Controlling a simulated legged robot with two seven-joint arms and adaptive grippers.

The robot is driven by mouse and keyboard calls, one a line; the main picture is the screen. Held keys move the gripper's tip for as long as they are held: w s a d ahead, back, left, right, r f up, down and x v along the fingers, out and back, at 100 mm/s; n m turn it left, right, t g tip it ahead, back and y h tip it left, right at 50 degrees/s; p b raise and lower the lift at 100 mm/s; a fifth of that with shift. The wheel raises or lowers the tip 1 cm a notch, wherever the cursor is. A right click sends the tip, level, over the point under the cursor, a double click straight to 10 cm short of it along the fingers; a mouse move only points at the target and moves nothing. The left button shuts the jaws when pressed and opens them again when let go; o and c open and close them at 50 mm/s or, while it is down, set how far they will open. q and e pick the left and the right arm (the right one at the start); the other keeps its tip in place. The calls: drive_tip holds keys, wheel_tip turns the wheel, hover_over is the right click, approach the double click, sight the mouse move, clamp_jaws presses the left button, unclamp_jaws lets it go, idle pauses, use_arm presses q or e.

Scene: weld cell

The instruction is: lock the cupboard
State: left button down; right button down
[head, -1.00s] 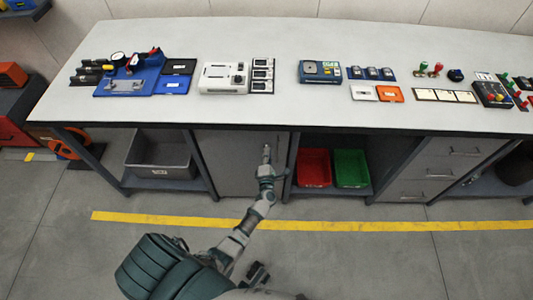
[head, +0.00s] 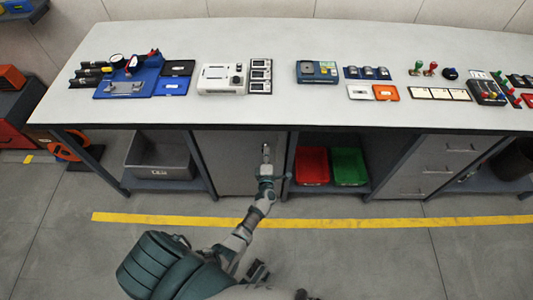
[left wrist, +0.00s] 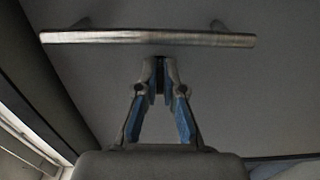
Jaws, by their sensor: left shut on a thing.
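The cupboard is the grey unit under the bench, and its door (head: 224,165) looks closed. My left gripper (head: 266,152) is at the upper right part of this door. In the left wrist view, my left gripper (left wrist: 160,66) is shut on a small dark piece between its fingertips, which seems to be the key at the lock. The fingers hide most of it, and I cannot tell how it is turned. The door's metal bar handle (left wrist: 150,38) runs across just beyond the fingertips, apart from them.
The bench top (head: 300,112) above carries several tools and devices. Left of the cupboard, a grey bin (head: 160,158) stands on a shelf. To the right are a red bin (head: 312,165), a green bin (head: 349,166) and grey drawers (head: 435,165). The floor in front is clear.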

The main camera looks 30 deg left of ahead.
use_arm(q)
drive_tip(key=shift+d+f, duration=0.2)
drive_tip(key=shift+f, duration=0.1)
drive_tip(key=c, duration=1.3)
unclamp_jaws()
drive_tip(key=shift+r, duration=0.15)
drive_tip(key=v, duration=1.2)
drive_tip(key=shift+a, duration=0.15)
